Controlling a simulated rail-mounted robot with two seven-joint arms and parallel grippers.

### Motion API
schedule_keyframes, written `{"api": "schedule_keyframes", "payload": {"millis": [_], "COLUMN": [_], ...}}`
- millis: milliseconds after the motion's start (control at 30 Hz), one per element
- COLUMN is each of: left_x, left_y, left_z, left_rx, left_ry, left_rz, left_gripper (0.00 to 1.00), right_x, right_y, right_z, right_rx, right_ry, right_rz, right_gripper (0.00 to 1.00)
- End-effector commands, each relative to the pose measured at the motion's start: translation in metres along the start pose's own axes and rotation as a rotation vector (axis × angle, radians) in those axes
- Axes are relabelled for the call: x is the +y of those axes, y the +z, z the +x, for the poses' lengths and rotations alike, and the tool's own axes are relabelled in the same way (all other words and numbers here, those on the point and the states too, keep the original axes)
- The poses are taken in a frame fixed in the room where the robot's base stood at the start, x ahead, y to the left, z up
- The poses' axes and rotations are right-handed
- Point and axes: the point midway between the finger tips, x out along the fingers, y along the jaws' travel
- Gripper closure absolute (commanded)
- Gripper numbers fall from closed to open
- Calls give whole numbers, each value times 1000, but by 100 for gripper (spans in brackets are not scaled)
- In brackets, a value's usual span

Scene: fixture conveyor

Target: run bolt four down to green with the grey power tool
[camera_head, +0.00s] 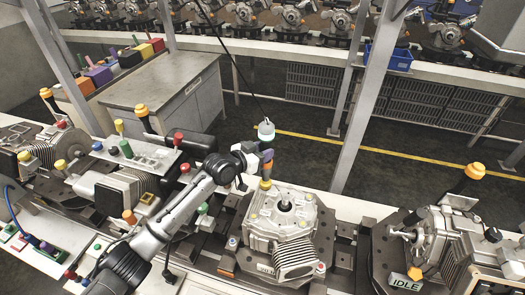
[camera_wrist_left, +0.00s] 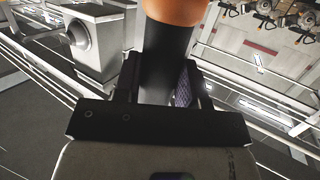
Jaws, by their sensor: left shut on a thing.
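The power tool (camera_head: 266,136) hangs from a dark cable, with a pale greenish-white top and a darker grey body. My left gripper (camera_head: 264,158) is shut around its body. In the left wrist view a dark cylinder with an orange end (camera_wrist_left: 175,10) stands between the two fingers (camera_wrist_left: 160,85). The tool is above the far left corner of a light metal gear housing (camera_head: 270,212). A yellow piece (camera_head: 265,184) shows just below the tool; I cannot tell whether tool and bolt touch. Bolt numbers are not readable. My right gripper is not in view.
A motor unit (camera_head: 112,196) and a tray with coloured handles (camera_head: 135,155) are left. A grey cabinet (camera_head: 165,85) and a post (camera_head: 368,95) stand behind.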

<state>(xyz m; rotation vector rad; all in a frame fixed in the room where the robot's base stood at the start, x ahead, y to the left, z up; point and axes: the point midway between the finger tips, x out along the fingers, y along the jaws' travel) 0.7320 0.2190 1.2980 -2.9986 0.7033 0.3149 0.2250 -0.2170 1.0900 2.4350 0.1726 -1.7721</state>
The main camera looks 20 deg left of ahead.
Motion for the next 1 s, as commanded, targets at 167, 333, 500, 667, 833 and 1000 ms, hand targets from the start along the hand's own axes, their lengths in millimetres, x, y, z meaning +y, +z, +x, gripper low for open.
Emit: {"api": "schedule_keyframes", "payload": {"millis": [167, 333, 500, 667, 833, 1000], "left_x": [0, 0, 0, 0, 0, 0], "left_y": [-9, -19, -28, -36, -45, -53], "left_z": [-2, -4, -6, -7, -9, -11], "left_rx": [0, 2, 3, 4, 4, 4], "left_ry": [0, 0, -1, -1, -1, -1], "left_rz": [0, 0, 0, 0, 1, 1], "left_gripper": [100, 100, 100, 100, 100, 100], "right_x": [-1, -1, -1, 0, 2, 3], "right_y": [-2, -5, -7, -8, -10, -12], "right_z": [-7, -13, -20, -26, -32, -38], "right_rx": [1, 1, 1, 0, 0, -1], "right_ry": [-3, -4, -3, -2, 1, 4], "right_rz": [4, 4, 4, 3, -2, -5], "right_gripper": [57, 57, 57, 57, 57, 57]}}
